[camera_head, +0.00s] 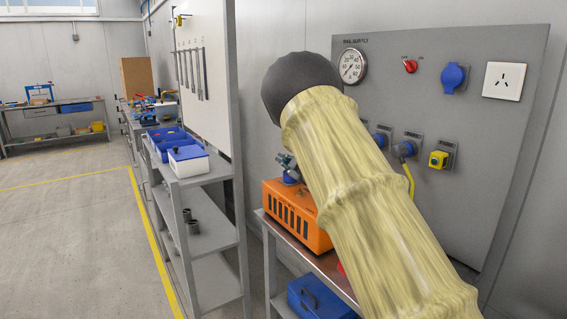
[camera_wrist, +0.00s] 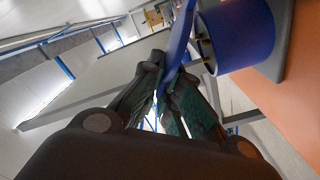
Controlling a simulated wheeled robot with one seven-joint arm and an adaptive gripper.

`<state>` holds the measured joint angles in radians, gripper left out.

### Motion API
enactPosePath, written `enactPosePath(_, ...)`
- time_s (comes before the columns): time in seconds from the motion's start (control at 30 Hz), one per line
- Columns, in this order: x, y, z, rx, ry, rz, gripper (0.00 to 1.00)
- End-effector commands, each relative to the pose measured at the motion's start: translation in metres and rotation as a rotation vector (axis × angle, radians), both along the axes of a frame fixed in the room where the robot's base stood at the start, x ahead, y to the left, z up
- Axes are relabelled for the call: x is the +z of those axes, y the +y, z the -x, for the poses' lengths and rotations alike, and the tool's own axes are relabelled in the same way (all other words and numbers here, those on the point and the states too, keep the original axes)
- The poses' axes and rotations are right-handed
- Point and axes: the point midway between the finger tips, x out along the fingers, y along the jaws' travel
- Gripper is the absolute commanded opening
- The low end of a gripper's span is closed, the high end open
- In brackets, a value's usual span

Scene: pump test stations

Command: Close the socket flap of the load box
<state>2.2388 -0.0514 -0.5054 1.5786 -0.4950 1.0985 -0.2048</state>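The orange load box (camera_head: 294,216) stands on a table below the grey panel, partly hidden behind my arm. Its blue socket (camera_wrist: 238,38) is large at the top right of the wrist view; only a little of it shows in the head view. The blue socket flap (camera_wrist: 179,32) stands open, away from the socket mouth, seen nearly edge-on. My gripper (camera_wrist: 167,80) has its dark fingers close together, with the flap's lower end between the tips. In the head view the gripper (camera_head: 288,164) is small and mostly hidden by my arm.
The panel (camera_head: 480,150) behind carries a gauge, a red knob and several sockets. A yellow cable (camera_head: 410,180) hangs from one blue plug. A shelf rack (camera_head: 205,180) with blue and white bins stands left of the table. The floor farther left is clear.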

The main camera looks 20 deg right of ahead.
Motion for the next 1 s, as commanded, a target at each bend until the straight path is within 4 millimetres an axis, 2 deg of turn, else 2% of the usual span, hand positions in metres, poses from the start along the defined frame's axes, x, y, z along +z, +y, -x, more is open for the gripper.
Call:
enactPosePath(0.07, -0.002, 0.001, 0.000, 0.000, 0.003, -0.002, 0.00)
enactPosePath(0.1, -0.002, 0.001, 0.000, 0.001, 0.003, -0.001, 0.12)
enactPosePath(0.2, -0.002, 0.001, 0.000, 0.000, 0.003, -0.002, 0.26)
enactPosePath(0.5, -0.001, 0.000, 0.001, 0.001, 0.001, -0.001, 0.26)
enactPosePath(0.63, -0.001, -0.001, 0.007, 0.000, 0.002, -0.002, 0.26)
enactPosePath(0.77, 0.000, -0.005, 0.024, -0.001, 0.002, -0.002, 0.26)
enactPosePath(1.0, -0.001, -0.013, 0.067, -0.002, 0.002, -0.003, 0.26)
